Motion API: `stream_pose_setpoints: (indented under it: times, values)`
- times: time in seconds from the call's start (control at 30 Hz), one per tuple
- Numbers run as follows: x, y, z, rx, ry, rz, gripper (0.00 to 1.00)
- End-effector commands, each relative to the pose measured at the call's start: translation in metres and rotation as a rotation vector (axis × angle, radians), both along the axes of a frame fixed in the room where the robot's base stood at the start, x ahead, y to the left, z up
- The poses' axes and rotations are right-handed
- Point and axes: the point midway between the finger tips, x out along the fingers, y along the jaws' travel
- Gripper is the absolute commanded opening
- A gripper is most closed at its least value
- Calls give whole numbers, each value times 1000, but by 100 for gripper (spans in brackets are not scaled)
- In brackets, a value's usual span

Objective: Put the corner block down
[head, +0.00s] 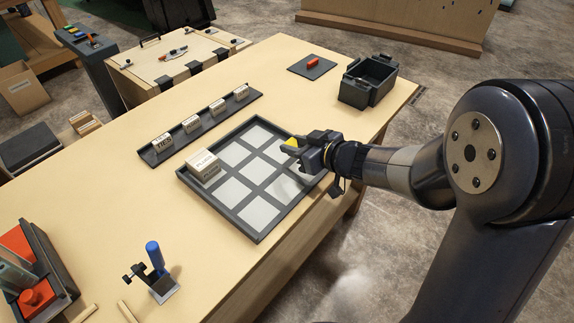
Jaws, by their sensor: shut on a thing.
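My gripper (297,148) is over the right side of a dark-framed tray (262,238) with pale square cells. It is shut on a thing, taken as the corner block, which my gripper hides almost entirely. A yellow patch shows at the fingers; I cannot tell whether it belongs to the block or the gripper. I cannot tell whether the held thing touches the tray. A pale wooden labelled block (205,166) sits in the tray's left corner cell. The other visible cells look empty.
A dark rack (160,157) with several labelled blocks lies beyond the tray. A dark open box (368,82) and a dark pad with a red piece (312,64) stand at the back right. A blue-handled clamp (155,262) stands front left. Bare tabletop surrounds the tray.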

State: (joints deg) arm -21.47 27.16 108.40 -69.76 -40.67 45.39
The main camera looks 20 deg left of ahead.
Motion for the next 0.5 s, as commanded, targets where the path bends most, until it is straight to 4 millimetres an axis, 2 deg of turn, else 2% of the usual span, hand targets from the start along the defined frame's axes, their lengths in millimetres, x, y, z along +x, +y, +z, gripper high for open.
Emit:
stream_pose_setpoints:
  times: [0.03, 0.17, 0.33, 0.5]
  values:
    - [0, 0, -9, 0, 2, -1, 11]
    - [0, 0, -20, 1, 2, -1, 11]
    - [0, 0, -45, -1, 3, -1, 11]
    - [0, 0, -52, 1, -1, -1, 11]
